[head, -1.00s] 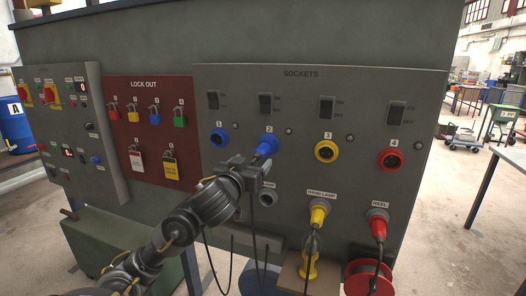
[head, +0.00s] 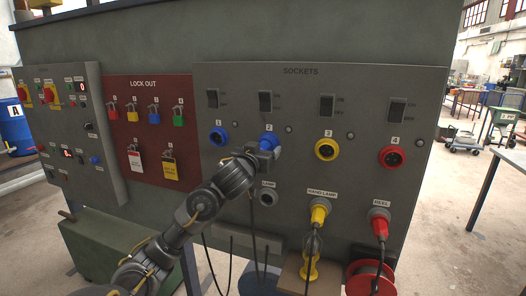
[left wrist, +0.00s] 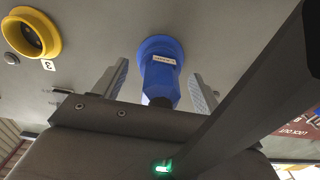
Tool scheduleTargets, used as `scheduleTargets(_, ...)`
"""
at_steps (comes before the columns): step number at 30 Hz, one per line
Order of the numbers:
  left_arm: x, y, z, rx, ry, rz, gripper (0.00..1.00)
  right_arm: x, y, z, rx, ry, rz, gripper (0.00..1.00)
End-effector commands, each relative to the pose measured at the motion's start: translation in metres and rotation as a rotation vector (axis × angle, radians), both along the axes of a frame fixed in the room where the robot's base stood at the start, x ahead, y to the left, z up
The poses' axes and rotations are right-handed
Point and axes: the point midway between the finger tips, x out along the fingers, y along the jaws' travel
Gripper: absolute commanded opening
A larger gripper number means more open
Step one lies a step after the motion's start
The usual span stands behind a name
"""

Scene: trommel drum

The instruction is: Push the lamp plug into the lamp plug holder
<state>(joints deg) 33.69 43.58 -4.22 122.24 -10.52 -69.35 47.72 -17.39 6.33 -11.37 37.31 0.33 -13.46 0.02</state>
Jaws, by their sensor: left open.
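The blue lamp plug (head: 269,141) sits in socket 2 on the grey sockets panel. In the left wrist view the plug (left wrist: 160,78) stands between my two fingers, with a gap on each side. My left gripper (head: 264,152) is open around the plug and hides its rear part in the head view. The left wrist view shows both fingers of the gripper (left wrist: 160,72) apart. The lamp plug holder (head: 268,198), a grey round opening under the LAMP label, is empty below socket 2. My right gripper is not in view.
Blue socket 1 (head: 218,137), yellow socket 3 (head: 327,149) and red socket 4 (head: 391,156) are open. A yellow hand lamp plug (head: 319,210) and a red reel plug (head: 380,222) sit in neighbouring holders. Black cables hang below. Padlocks hang on the red lock-out board (head: 140,93).

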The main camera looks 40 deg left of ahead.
Motion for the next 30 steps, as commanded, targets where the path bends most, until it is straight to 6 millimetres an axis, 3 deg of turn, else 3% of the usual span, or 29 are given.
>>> scheduleTargets(30, 0.0031, 0.0016, 0.0003, -0.001, 0.0, 0.001, 0.71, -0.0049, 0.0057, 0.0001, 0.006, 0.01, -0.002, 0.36)
